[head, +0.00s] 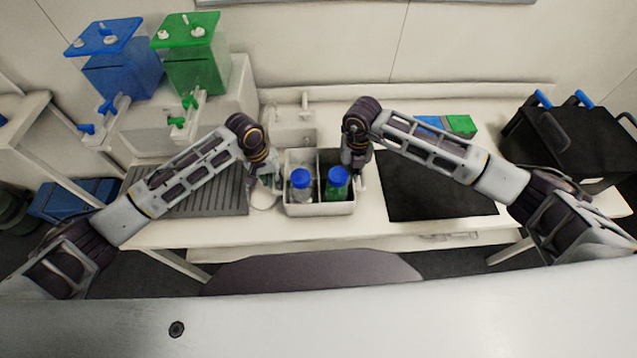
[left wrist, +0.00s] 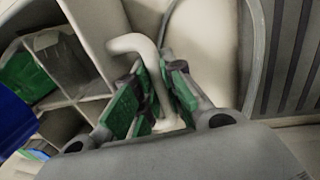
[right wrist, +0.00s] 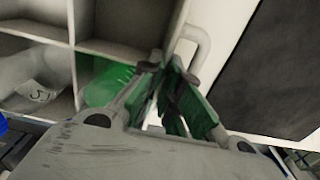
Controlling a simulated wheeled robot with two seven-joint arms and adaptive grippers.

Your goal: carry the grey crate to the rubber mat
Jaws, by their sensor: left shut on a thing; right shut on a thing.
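The grey crate (head: 319,209) is in the middle of the head view, with dividers inside. It holds a clear bottle (head: 301,186) and a green bottle (head: 337,185), both blue-capped. My left gripper (head: 268,182) is shut on the crate's left handle, and the handle (left wrist: 150,62) shows between its green pads in the left wrist view. My right gripper (head: 358,172) is shut on the right handle (right wrist: 199,50). Whether the crate touches the bench cannot be told. The black rubber mat (head: 435,190) lies flat just right of the crate, with my right forearm over its far part.
A ribbed grey tray (head: 205,202) lies left of the crate. A pale box (head: 291,131) stands behind it. Blue (head: 120,75) and green (head: 195,70) tanks stand at the back left. A black case (head: 565,140) is right of the mat. The mat's visible surface is clear.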

